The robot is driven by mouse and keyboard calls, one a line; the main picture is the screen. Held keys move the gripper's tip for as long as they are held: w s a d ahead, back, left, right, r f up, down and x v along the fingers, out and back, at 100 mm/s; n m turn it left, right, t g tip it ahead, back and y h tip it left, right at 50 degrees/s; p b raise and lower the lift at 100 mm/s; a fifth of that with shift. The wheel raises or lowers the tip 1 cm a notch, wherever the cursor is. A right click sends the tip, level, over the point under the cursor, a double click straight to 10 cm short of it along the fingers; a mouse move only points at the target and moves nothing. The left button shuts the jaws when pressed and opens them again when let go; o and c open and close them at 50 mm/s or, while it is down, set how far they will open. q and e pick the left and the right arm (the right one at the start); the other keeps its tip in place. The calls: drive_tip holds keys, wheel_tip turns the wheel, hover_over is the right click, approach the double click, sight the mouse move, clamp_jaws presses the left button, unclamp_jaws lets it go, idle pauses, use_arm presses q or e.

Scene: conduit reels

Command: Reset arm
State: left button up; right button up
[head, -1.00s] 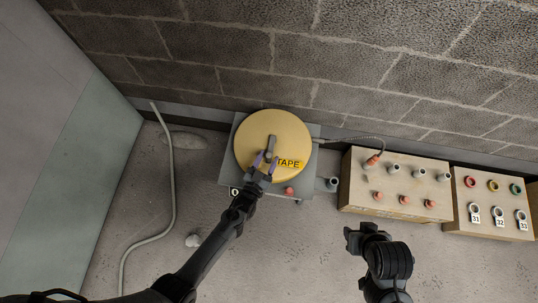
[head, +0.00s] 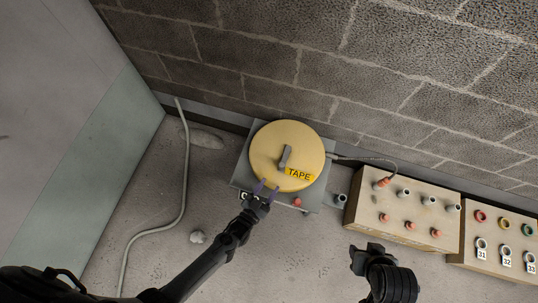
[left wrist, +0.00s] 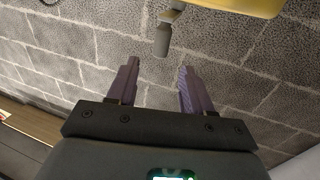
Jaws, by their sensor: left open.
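My left gripper (head: 266,188) is open and empty in the head view, its purple fingertips at the near edge of the yellow tape reel (head: 275,147). The reel has a grey crank handle (head: 286,156) and a "TAPE" label, and sits on a grey base. In the left wrist view the two purple fingers (left wrist: 156,88) are apart with nothing between them. The handle's knob (left wrist: 162,40) hangs beyond and apart from them, below the yellow reel's edge. My right gripper (head: 366,257) shows dark near the bottom right of the head view; its jaws are too unclear to read.
A wooden box (head: 405,209) with grey stubs and reddish caps stands right of the reel, joined by a cable with an orange end. Another box (head: 467,241) with coloured rings and numbered tags is beyond it. A grey conduit (head: 185,175) lies left. A block wall stands behind.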

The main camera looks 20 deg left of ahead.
use_arm(q)
drive_tip(key=shift+s, duration=0.1)
drive_tip(key=a+r+g+y+p, duration=0.1)
drive_tip(key=a+r+g+p, duration=0.4)
drive_tip(key=r, duration=0.8)
drive_tip(key=a+r+y+p, duration=0.1)
drive_tip(key=a+r+p, duration=0.45)
drive_tip(key=r, duration=0.75)
drive_tip(key=s+a+r+g+y+p, duration=0.2)
drive_tip(key=s+r+g, duration=0.4)
drive_tip(key=s+g, duration=0.45)
wheel_tip(320, 180, up, 38)
drive_tip(key=s+t+p, duration=0.1)
drive_tip(key=s+p, duration=0.1)
drive_tip(key=p, duration=3.6)
drive_tip(key=shift+d+n, duration=0.15)
drive_tip(key=shift+n, duration=0.15)
drive_tip(key=shift+r+t, duration=0.1)
drive_tip(key=shift+t, duration=0.15)
